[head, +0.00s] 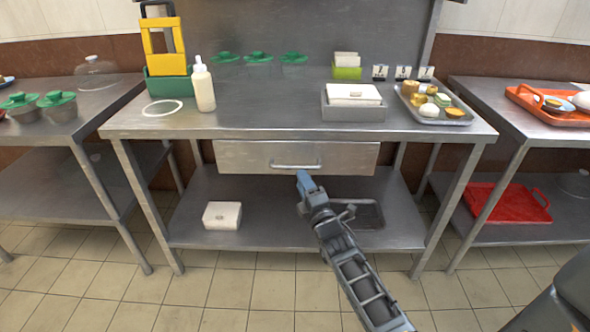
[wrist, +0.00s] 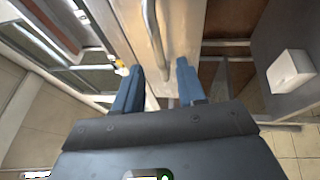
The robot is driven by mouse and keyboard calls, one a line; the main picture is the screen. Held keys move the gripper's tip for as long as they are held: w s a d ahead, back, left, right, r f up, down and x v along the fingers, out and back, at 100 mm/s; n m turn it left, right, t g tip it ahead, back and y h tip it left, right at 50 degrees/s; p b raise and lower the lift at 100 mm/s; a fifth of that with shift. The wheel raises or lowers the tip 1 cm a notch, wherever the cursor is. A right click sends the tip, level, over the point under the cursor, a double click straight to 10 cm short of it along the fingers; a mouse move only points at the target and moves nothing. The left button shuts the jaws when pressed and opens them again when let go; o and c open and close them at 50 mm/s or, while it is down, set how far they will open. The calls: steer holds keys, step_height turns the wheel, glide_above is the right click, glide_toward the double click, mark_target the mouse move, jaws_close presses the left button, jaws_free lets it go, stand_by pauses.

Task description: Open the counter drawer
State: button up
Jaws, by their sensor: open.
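The counter drawer (head: 240,155) is a wide metal box front under the middle steel counter, and it looks shut. Its bar handle (head: 296,167) sits near the middle of the front. In the wrist view the drawer front (wrist: 128,25) shows turned on its side, with the handle (wrist: 152,35) running down towards the space between my fingers. My gripper (head: 304,178), with blue fingers, is just below and in front of the handle. The wrist view shows my gripper (wrist: 160,72) open and empty; I cannot tell whether the fingers touch the handle.
The steel counter (head: 270,120) holds a squeeze bottle (head: 203,84), a grey bin (head: 354,112) and a food tray (head: 440,117). The lower shelf (head: 275,220) has a white box (head: 222,215) and a dark tray (head: 368,214). The floor in front is clear.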

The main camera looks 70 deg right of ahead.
mark_target(295, 166)
steer(key=x, duration=0.6)
steer(key=shift+w+d, duration=0.15)
steer(key=shift+w, duration=0.1)
steer(key=shift+c, duration=0.2)
jaws_close()
